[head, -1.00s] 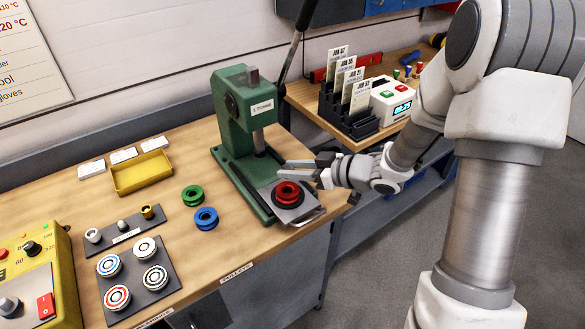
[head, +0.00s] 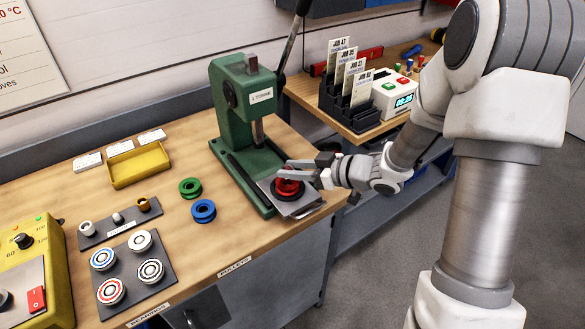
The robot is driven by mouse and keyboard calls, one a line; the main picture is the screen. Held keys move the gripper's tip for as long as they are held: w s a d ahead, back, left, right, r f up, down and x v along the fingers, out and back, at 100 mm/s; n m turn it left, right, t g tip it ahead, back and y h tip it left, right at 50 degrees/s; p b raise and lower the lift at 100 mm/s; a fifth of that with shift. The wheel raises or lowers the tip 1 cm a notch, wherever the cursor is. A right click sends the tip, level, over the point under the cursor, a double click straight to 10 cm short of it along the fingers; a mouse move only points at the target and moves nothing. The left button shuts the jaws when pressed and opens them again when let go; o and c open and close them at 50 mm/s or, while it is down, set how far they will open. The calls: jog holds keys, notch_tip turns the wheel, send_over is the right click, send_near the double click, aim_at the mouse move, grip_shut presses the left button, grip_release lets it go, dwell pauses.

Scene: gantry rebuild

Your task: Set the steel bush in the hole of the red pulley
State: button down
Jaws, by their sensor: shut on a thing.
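The pulley's hole cannot be made out clearly. Three bushes stand on a dark strip at the left: a pale one (head: 87,228), a small grey one (head: 117,218) and a brass one (head: 143,204). I cannot tell surely which grey one is the steel bush.
The green press (head: 245,110) stands just behind my gripper. A green pulley (head: 190,187) and a blue pulley (head: 203,211) lie left of it. A yellow tray (head: 138,165), a bearing board (head: 128,268) and a yellow control box (head: 30,262) are further left.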

jog(key=shift+f+b, duration=0.7)
jog(key=shift+f, duration=0.4)
jog(key=shift+f, duration=0.15)
jog(key=shift+c, duration=2.4)
grip_release()
jog(key=p+v, duration=0.2)
jog(key=v, duration=1.5)
jog(key=shift+d, duration=0.25)
